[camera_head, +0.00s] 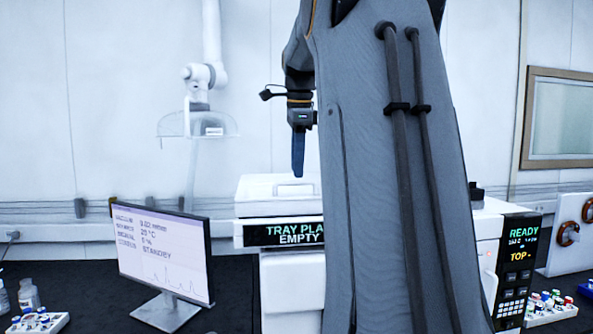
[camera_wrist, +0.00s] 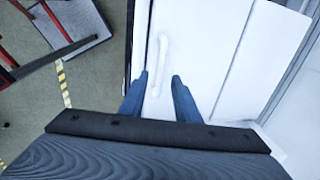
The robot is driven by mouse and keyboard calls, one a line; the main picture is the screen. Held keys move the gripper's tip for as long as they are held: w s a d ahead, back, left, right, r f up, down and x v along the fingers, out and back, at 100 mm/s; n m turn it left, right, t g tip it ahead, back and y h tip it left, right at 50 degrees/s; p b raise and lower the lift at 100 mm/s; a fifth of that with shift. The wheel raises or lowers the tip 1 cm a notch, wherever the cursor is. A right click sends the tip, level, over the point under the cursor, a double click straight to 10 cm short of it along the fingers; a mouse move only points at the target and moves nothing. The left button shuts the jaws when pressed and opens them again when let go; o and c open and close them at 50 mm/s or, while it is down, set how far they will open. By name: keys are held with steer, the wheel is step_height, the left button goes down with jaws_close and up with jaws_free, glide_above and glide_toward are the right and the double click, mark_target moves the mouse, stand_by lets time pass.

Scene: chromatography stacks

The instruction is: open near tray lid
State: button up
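The near tray lid (camera_head: 262,190) is a white lid on top of the white instrument, with a raised bar handle (camera_head: 296,189). The lid looks closed. In the wrist view the white lid (camera_wrist: 207,60) fills the middle, and its handle (camera_wrist: 162,62) runs lengthwise just ahead of my fingers. My gripper (camera_head: 298,172) points down above the lid in the head view. In the wrist view my gripper (camera_wrist: 160,85) has its two blue fingers apart, with the near end of the handle between them in the picture. I see no contact. My arm hides the instrument's right part.
A display reading "TRAY PLA... EMPTY" (camera_head: 287,235) is on the instrument front. A monitor (camera_head: 163,251) stands to the left, and a control panel (camera_head: 517,270) is to the right. A clear hood (camera_head: 198,123) hangs behind. Vial racks (camera_head: 548,307) sit on the bench.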

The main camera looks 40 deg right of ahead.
steer(key=shift+w+d+f+p, duration=0.1)
steer(key=shift+f+p, duration=0.05)
steer(key=shift+f, duration=0.55)
steer(key=shift+w+d+f+p, duration=0.1)
steer(key=shift+f+p, duration=0.05)
steer(key=shift+f, duration=0.55)
jaws_close()
steer(key=shift+r, duration=0.15)
